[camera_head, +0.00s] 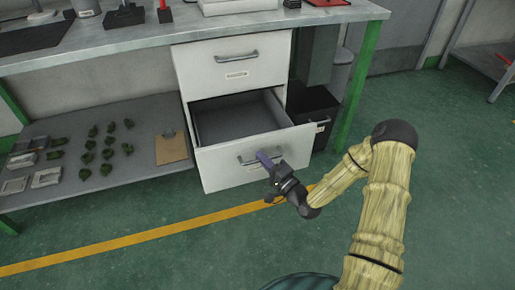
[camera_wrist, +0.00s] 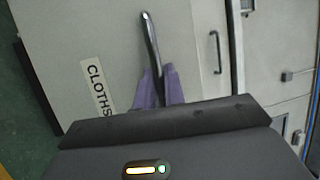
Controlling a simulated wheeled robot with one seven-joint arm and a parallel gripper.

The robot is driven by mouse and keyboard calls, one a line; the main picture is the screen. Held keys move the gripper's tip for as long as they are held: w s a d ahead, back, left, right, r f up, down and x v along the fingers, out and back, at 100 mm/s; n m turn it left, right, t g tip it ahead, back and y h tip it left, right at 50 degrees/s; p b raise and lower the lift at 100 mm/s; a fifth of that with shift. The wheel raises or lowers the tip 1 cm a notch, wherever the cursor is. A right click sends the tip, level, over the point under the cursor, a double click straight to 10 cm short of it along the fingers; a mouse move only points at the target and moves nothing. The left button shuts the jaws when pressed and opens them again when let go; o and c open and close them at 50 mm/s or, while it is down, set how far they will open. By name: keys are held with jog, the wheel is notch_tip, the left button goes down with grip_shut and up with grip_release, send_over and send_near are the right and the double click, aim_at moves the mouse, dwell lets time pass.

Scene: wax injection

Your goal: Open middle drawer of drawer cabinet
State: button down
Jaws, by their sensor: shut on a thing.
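The white drawer cabinet (camera_head: 181,75) stands under the workbench. Its top drawer (camera_head: 232,58) is closed. The drawer below it (camera_head: 222,163) is pulled out, and its grey inside looks empty. This drawer's front has a metal handle (camera_wrist: 150,38) and a label reading CLOTHS (camera_wrist: 97,87) in the wrist view. My gripper (camera_head: 266,158) is at this front, with its purple fingers (camera_wrist: 158,88) shut around one end of the handle. Anything lower on the cabinet is hidden behind the pulled-out front.
The workbench top (camera_head: 130,50) overhangs the cabinet. A low shelf (camera_head: 110,180) with several green parts and a clipboard (camera_head: 171,149) lies left. A dark bin (camera_head: 311,106) and a green table leg (camera_head: 362,80) stand close on the right. The floor in front is clear.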

jog(key=shift+s+d, duration=0.1)
jog(key=shift+s, duration=0.9)
jog(key=c, duration=1.8)
grip_release()
jog(key=shift+w+f, duration=0.1)
jog(key=p+v, duration=0.5)
jog(key=v, duration=1.2)
jog(key=shift+d, duration=0.15)
